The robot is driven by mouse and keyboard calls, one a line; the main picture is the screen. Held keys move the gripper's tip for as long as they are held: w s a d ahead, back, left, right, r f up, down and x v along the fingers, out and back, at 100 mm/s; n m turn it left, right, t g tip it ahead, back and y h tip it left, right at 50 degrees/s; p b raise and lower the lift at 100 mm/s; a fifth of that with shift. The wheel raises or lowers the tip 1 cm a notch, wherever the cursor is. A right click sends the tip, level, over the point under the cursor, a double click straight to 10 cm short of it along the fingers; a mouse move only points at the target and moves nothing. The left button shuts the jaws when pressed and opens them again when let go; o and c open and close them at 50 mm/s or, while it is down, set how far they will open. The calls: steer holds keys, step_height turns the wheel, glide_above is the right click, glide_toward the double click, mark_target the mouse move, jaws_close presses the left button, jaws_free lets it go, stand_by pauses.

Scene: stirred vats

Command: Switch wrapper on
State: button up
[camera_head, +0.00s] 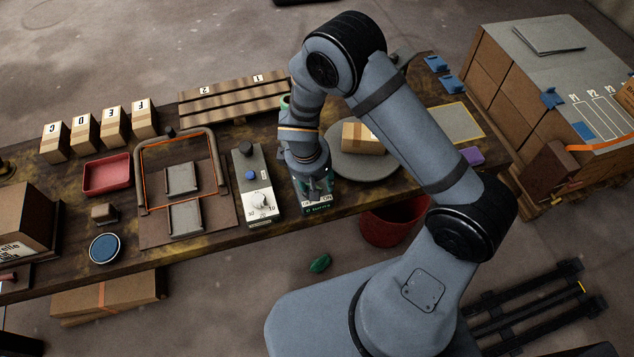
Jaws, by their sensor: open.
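My gripper (314,186) is open and points down over a small dark green box (319,208) near the bench's front edge. The box's front has white labels and lettering too small to read surely. The gripper hides most of its top, including any switch there, and I cannot tell whether they touch. Behind and to the right is a round grey turntable (382,172) with a cardboard box (359,137) on it, partly behind my arm. It looks like the wrapper's table.
Left of my gripper is a grey control box (247,164) with a white dial and blue button, then an orange-edged frame (143,181). A red bin (390,229) stands below the bench's front edge. A purple block (472,156) lies at right.

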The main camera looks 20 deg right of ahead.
steer(key=shift+c, duration=1.4)
jaws_close()
